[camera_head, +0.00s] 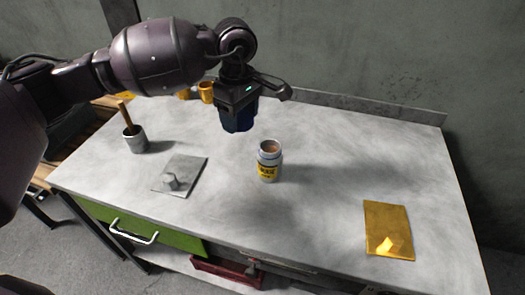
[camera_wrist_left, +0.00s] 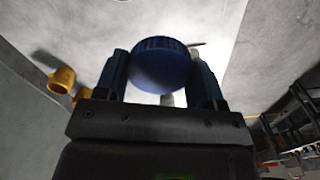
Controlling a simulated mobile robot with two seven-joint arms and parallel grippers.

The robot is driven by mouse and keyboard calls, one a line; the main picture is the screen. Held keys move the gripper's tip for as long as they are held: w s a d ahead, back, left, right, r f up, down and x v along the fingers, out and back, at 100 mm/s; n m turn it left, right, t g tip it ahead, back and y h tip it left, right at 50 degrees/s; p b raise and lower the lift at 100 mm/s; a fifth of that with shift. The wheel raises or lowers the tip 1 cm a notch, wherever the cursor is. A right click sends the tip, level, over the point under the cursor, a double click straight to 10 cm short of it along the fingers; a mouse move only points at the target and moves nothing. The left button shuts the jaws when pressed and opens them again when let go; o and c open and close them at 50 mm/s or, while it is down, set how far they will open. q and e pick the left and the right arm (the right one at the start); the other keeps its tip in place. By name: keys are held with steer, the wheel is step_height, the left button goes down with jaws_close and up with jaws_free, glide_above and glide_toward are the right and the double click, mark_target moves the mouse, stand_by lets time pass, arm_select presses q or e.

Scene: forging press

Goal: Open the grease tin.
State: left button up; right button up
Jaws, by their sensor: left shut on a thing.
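The grease tin (camera_head: 268,161) stands upright near the middle of the worktable. It is a pale, short cylinder with a yellow label, and its top is open with brownish contents showing. My left gripper (camera_head: 238,122) is above the table, behind and left of the tin, apart from it. In the left wrist view a round blue ribbed lid (camera_wrist_left: 163,66) sits between the two fingers, and the gripper is shut on it. The lid is clear of the tin. My right gripper is not in view.
On the grey worktable (camera_head: 320,215), a grey cup (camera_head: 135,141) holds a wooden handle at left. A grey plate (camera_head: 188,172) bears a small metal piece (camera_head: 170,181). A yellow plate (camera_head: 388,220) bears a yellow block (camera_head: 393,245) at right. Yellow fittings (camera_head: 206,92) stand behind.

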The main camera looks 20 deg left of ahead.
arm_select(q)
steer(key=w+n, duration=0.1)
steer(key=n, duration=0.1)
steer(key=w+n, duration=0.1)
steer(key=n, duration=0.2)
steer(key=shift+a+r, duration=0.1)
steer(key=w+n, duration=0.2)
steer(key=n, duration=0.3)
steer(key=n+b, duration=0.1)
steer(key=n, duration=2.6)
glide_above(239, 155)
step_height(239, 155, down, 14)
steer(key=b, duration=0.3)
steer(key=shift+f, duration=0.25)
step_height(239, 155, down, 6)
steer(key=shift+r+b, duration=0.2)
steer(key=shift+b, duration=0.45)
steer(key=shift+w, duration=0.1)
steer(key=shift+r, duration=0.1)
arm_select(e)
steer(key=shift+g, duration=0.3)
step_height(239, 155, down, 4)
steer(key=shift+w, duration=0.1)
